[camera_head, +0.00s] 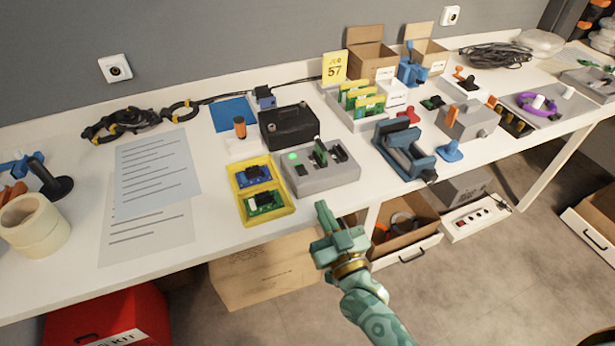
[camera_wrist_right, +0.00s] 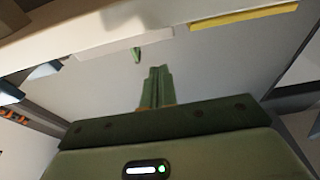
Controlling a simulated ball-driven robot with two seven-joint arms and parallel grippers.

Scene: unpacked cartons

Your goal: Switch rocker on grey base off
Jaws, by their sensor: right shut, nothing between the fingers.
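The grey base (camera_head: 318,180) lies near the table's front edge, just right of a yellow tray (camera_head: 270,214). A green light (camera_head: 292,155) glows on its left part. A green board (camera_head: 321,152) stands upright in it. Small dark parts sit on its top; which one is the rocker, and how it is tilted, is too small to tell. My right gripper (camera_head: 323,211) is shut and empty, in front of the table edge and nearer the camera than the grey base, apart from it. Its closed fingers show in the right wrist view (camera_wrist_right: 157,86). My left gripper is out of view.
A black box (camera_head: 289,127) stands behind the grey base, and a blue vise-like device (camera_head: 404,150) stands to its right. Paper sheets (camera_head: 155,175) and a tape roll (camera_head: 35,225) lie at the left. An open carton (camera_head: 405,225) is below the table.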

